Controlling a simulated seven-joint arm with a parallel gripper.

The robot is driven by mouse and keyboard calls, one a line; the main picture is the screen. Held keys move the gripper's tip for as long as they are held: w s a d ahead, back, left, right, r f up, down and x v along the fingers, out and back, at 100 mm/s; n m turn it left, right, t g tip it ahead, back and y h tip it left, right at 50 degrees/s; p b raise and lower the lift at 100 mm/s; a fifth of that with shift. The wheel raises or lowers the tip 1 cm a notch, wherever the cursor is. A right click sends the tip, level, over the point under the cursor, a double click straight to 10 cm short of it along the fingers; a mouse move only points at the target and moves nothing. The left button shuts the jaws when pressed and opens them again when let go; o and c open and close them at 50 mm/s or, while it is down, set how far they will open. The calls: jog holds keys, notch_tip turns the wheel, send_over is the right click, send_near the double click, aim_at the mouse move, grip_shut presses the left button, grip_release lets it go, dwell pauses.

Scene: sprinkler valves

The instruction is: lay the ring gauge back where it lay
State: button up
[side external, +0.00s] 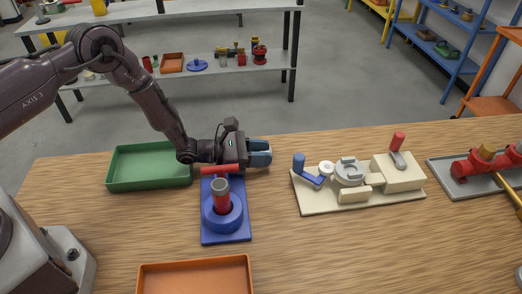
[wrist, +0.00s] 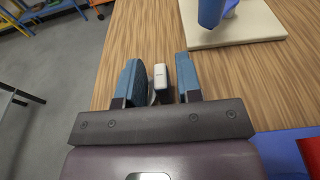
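My gripper (side external: 260,153) points right, low over the table behind the blue base plate. Its blue fingers (wrist: 158,80) stand a little apart in the wrist view. A pale block with small markings (wrist: 160,77) and a grey curved edge show between them. This may be the ring gauge, but I cannot tell for sure, nor whether both fingers touch it. In the side view the fingers hide whatever is between them. No other piece in view is clearly the ring gauge.
The blue base plate (side external: 235,236) carries a red part with a grey tube. A green tray (side external: 122,182) lies left, an orange tray (side external: 160,280) in front. A cream fixture with levers (side external: 305,206) stands right; a grey tray with red valve (side external: 450,191) is farther right. Wood between is clear.

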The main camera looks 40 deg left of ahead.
jog(key=shift+o, duration=0.3)
jog(key=shift+r, duration=0.5)
jog(key=v, duration=0.7)
jog(key=shift+s+a+r, duration=0.2)
jog(key=s+d+r+m+g, duration=0.1)
jog(key=s+r+m+g, duration=0.2)
jog(key=r+m, duration=0.3)
jog(key=s+d+r+m+g+h, duration=0.1)
jog(key=s+d+r+m+g, duration=0.2)
jog(key=r, duration=0.4)
jog(key=s+r+m+g, duration=0.3)
jog(key=r+m, duration=0.3)
jog(key=r, duration=0.1)
jog(key=s+a+r+m+t+y, duration=0.1)
jog(key=s+a+r+m+y, duration=0.4)
jog(key=s, duration=0.4)
jog(key=s+a+r+m+t+y, duration=0.2)
jog(key=s+a+r+m+y, duration=0.4)
jog(key=s, duration=0.3)
jog(key=shift+a+m+y, duration=0.5)
jog(key=shift+a+y, duration=0.2)
jog(key=shift+a, duration=0.2)
